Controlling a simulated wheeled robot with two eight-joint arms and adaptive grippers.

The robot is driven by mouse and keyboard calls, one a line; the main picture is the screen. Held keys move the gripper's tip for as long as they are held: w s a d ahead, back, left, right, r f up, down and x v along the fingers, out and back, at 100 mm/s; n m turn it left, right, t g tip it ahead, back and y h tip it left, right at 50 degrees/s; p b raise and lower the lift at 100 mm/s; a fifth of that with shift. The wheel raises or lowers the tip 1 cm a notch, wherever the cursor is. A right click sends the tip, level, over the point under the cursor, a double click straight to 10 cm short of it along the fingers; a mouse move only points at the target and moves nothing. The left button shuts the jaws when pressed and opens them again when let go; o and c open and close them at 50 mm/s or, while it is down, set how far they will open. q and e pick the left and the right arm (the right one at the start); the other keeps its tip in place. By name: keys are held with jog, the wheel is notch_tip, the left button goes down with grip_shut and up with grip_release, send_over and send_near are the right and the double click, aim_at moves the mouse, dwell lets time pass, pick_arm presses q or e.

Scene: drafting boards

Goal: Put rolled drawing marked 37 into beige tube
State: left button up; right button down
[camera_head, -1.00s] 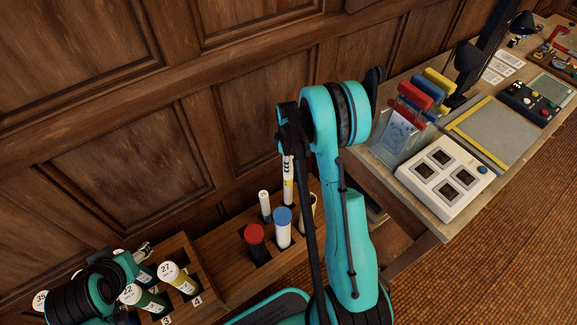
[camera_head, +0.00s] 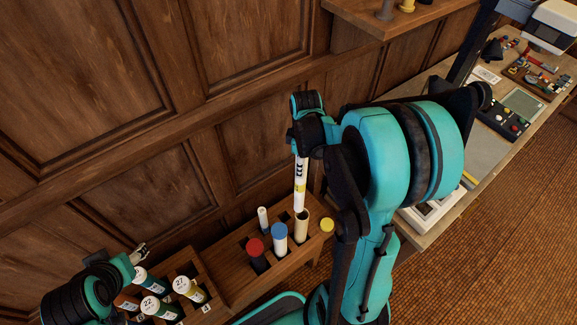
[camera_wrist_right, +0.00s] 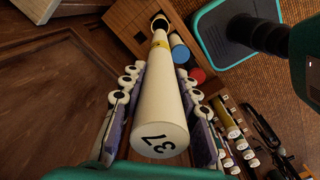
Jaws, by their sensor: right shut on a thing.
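The rolled drawing marked 37 (camera_wrist_right: 158,115) is white with a yellow band; it also shows in the head view (camera_head: 300,178). My right gripper (camera_head: 301,150) is shut on its upper part, with a finger on each side in the right wrist view (camera_wrist_right: 163,105). The roll hangs nearly upright over the beige tube (camera_head: 302,228), its lower end at the tube's mouth. The tube's dark opening also shows in the wrist view (camera_wrist_right: 160,22). I cannot tell whether the end is inside. My left gripper (camera_head: 140,252) is at lower left; its jaw state is unclear.
The wooden rack also holds a blue-capped tube (camera_head: 280,236), a red-capped tube (camera_head: 256,250) and a thin white roll (camera_head: 263,218). A yellow cap (camera_head: 327,225) sits at its right end. Several numbered rolls (camera_head: 186,288) stand lower left. A cluttered bench (camera_head: 450,205) is at right.

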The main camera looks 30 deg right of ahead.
aim_at(300, 184)
jog(key=shift+n, duration=0.6)
jog(key=f+b, duration=0.5)
jog(key=f, duration=0.1)
jog(key=d+f+b, duration=0.1)
jog(key=f+b, duration=0.5)
jog(key=s+f+b, duration=0.1)
jog(key=f+b, duration=0.5)
jog(key=f, duration=0.1)
jog(key=shift+d+f, duration=0.1)
jog(key=shift+d, duration=0.05)
dwell(0.3)
jog(key=c, duration=1)
grip_release()
jog(key=shift+c, duration=0.2)
notch_tip(300, 184, up, 12)
